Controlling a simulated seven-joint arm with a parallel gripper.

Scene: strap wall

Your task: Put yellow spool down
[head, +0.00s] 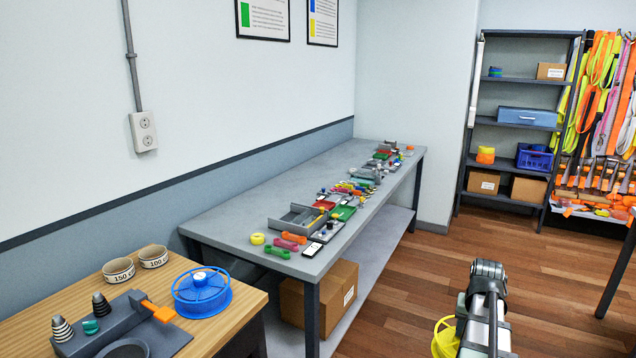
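The yellow spool (441,343) shows in the head view at the bottom edge, low in front of the wooden floor. It is partly cut off by the frame and partly hidden behind my arm. My gripper's fingers do not show, so I cannot see whether they hold the spool. A blue spool (202,292) lies flat on the wooden table (236,331) at the lower left.
Cream rings (118,271), a grey fixture with an orange lever (157,311) and dark cones share the wooden table. A long grey bench (246,212) carries several small parts along its right edge. A shelf rack (512,78) stands behind. Open floor (400,300) lies between.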

